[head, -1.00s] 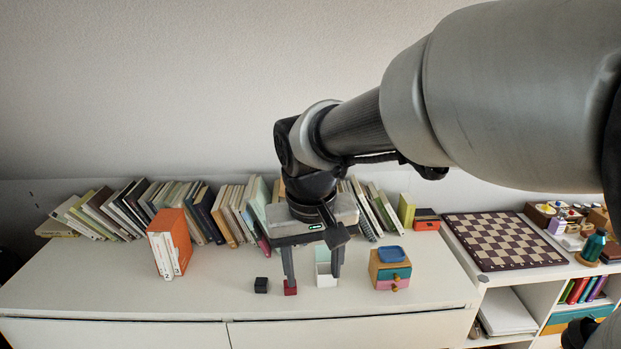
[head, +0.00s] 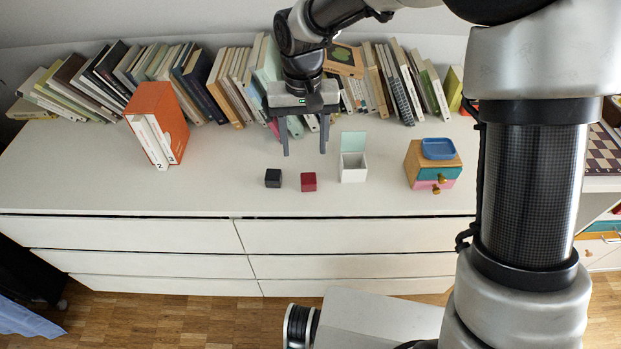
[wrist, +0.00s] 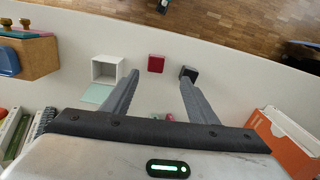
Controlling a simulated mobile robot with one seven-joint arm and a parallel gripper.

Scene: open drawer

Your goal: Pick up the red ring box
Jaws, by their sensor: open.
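The red ring box (head: 308,182) is a small dark-red cube on the white dresser top, closed. It stands between a small black box (head: 273,178) on its left and an open white box with a pale green lid (head: 353,167) on its right. My gripper (head: 304,153) is open and empty, above the dresser and behind the red box in the head view. In the wrist view the red ring box (wrist: 156,63) lies beyond the gap between my open fingers (wrist: 158,82), with the black box (wrist: 189,73) near the right fingertip.
A row of leaning books (head: 205,85) lines the wall behind. An orange slipcase with white books (head: 158,125) stands at left. A small wooden drawer unit with a blue tray (head: 433,165) stands at right. The dresser's front strip is clear.

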